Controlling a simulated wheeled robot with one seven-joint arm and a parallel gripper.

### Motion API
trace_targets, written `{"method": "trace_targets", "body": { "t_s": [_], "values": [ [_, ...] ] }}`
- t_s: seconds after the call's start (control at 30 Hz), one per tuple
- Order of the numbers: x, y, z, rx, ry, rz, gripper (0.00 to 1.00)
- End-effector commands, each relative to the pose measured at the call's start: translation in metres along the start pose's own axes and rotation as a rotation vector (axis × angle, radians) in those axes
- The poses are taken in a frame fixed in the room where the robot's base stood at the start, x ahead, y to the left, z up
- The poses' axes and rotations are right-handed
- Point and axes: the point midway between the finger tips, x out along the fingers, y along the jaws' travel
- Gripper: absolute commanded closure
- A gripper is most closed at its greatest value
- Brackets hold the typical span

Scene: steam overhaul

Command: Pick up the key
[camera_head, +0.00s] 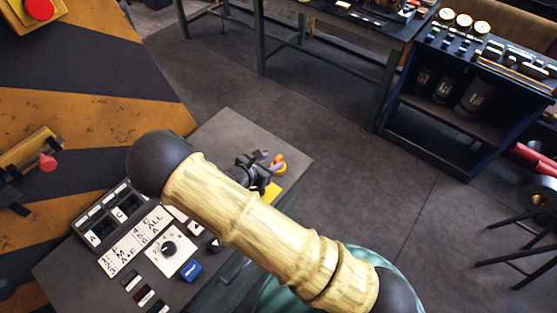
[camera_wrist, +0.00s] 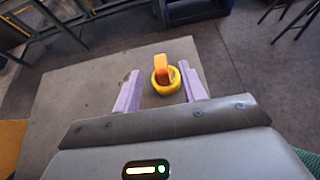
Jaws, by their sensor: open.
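An orange upright tab (camera_wrist: 161,66), which I take for the key, stands in a round yellow collar (camera_wrist: 157,90) on a grey tabletop in the wrist view. In the head view its orange part (camera_head: 281,169) shows small at the console's right side. My gripper (camera_wrist: 160,90) is open, with one lavender finger to the left of the tab and collar and one to the right. I see a gap on both sides and no clear contact. In the head view my gripper (camera_head: 268,163) is small and partly hidden by my arm. Anything below the collar is hidden.
A striped machine with a red button (camera_head: 39,8) stands left. A shelf (camera_head: 450,120) stands back right. The floor between is clear.

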Motion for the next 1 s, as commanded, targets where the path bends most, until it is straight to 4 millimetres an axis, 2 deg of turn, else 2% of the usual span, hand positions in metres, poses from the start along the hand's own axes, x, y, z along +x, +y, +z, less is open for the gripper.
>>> {"method": "trace_targets", "body": {
  "t_s": [0.1,0.53,1.0],
  "values": [
    [0.008,-0.001,0.0,0.0,0.0,-0.001,0.58],
    [0.013,0.0,0.0,-0.001,-0.001,-0.001,0.58],
    [0.059,0.0,-0.006,0.0,0.0,-0.002,0.58]
  ]
}}
